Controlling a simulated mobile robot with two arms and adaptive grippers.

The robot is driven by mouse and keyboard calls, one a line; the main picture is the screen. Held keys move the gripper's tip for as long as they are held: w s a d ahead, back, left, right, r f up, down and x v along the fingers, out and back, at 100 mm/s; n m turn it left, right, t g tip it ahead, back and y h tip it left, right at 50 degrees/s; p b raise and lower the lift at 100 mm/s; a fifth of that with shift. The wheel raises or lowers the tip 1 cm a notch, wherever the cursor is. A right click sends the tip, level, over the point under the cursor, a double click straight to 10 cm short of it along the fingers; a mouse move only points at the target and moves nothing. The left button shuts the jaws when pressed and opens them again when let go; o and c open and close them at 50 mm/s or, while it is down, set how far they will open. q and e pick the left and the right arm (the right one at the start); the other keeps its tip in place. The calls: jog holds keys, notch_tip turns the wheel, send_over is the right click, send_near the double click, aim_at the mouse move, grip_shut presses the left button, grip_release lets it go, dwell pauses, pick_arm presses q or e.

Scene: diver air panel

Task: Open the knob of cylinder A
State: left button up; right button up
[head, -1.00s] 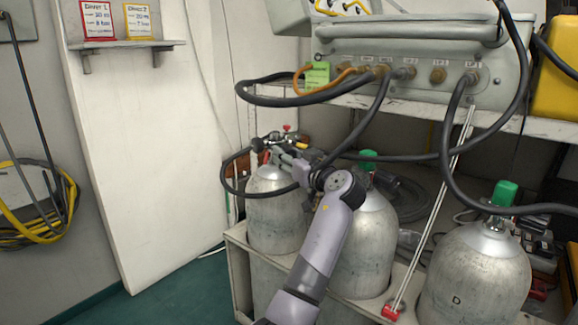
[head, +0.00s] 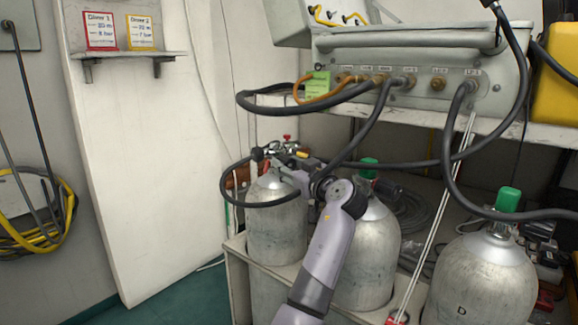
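The leftmost grey cylinder (head: 277,232) stands in the rack with a valve and hose fittings (head: 277,151) on top. I take it for cylinder A, but no letter on it is readable. A small red knob (head: 287,138) and a dark round knob (head: 257,154) show at its valve. My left gripper (head: 291,167) is at the valve, just right of and below these knobs. Its fingers are small and partly hidden among the fittings, so I cannot tell whether they touch a knob or are open. My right gripper is not in view.
Black hoses (head: 345,160) loop around the valve and up to the air panel (head: 420,85). A middle cylinder (head: 372,255) and a cylinder marked D (head: 480,285), both with green tops, stand to the right. A pale rod (head: 436,215) slants between them.

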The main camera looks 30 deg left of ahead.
pick_arm(q)
jog(key=o, duration=0.3)
jog(key=shift+r, duration=0.1)
jog(key=v, duration=1.2)
dwell(0.3)
